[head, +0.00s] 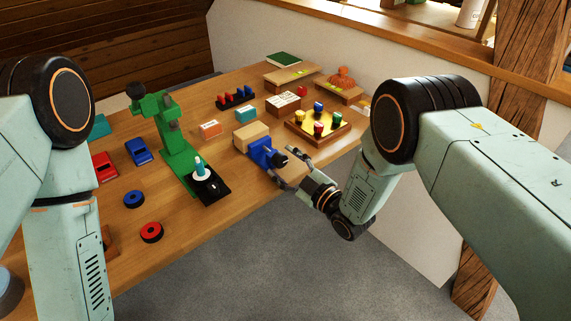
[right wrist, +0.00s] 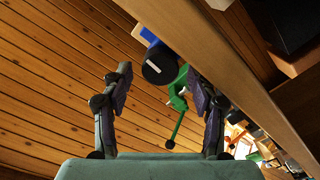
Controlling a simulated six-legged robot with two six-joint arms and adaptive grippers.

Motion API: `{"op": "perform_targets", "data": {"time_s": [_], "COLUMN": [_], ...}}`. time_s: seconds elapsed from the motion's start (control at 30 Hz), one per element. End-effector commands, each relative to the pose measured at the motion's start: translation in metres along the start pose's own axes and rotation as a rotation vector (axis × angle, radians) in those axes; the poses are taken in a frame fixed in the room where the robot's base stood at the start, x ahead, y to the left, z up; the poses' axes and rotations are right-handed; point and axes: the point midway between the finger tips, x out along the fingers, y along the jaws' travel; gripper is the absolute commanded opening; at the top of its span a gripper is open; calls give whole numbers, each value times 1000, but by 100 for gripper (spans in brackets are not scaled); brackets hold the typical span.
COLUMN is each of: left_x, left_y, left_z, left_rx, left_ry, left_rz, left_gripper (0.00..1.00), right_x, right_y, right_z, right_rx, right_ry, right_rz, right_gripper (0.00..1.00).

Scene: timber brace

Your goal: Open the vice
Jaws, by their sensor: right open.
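The blue vice (head: 260,152) sits at the front edge of the workbench, with a pale wooden block (head: 251,136) at its back side. Its dark front end (head: 279,159) points toward my right gripper. My right gripper (head: 283,167) is open at the bench edge, just in front of the vice. In the right wrist view, the round black end of the vice (right wrist: 160,66) shows between and beyond the spread fingers (right wrist: 160,78); I see no clear contact. My left arm comes in at the left, but its gripper is out of view.
A wooden tray with coloured pegs (head: 318,127) lies to the right. Red and blue rings (head: 151,232) lie at the front left. The floor before the bench is clear.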

Motion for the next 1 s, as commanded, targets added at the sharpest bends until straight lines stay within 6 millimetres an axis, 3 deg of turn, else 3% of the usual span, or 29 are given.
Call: {"op": "perform_targets", "data": {"time_s": [0.27, 0.7, 1.0], "left_x": [0, 0, 0], "left_y": [0, 0, 0], "left_z": [0, 0, 0], "left_rx": [0, 0, 0], "left_ry": [0, 0, 0], "left_rz": [0, 0, 0], "left_gripper": [40, 40, 40], "right_x": [-20, -104, -121], "right_y": [1, 1, 0], "right_z": [1, 0, -1], "right_rx": [1, 1, 0], "right_ry": [-3, -2, 1], "right_rz": [1, 3, 1], "right_gripper": [59, 59, 59]}}
